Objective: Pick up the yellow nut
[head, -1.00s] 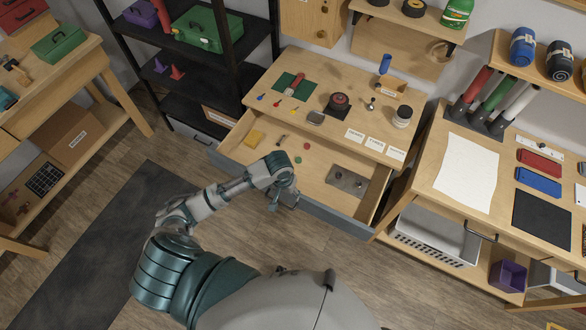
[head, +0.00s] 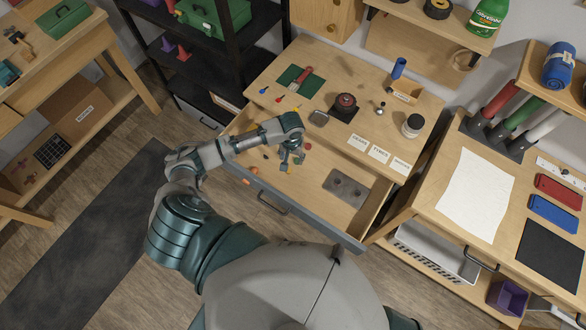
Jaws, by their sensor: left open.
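The open drawer (head: 322,205) under the workbench holds several small coloured pieces. A small yellow piece (head: 284,168), which looks like the yellow nut, lies on the drawer floor just under my left gripper. It is too small to make out its shape. My left gripper (head: 292,161) is open and points down over the drawer, close to this piece and to a small green piece (head: 298,169). I cannot tell if the fingers touch either one. My left forearm hides the drawer's back left part. My right gripper is out of view.
A red piece (head: 307,146) and an orange piece (head: 254,170) lie in the drawer. A grey plate (head: 346,188) lies at its right, with bare drawer floor between. The workbench top (head: 330,75) overhangs behind, carrying tools and a black-and-red round part (head: 345,104).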

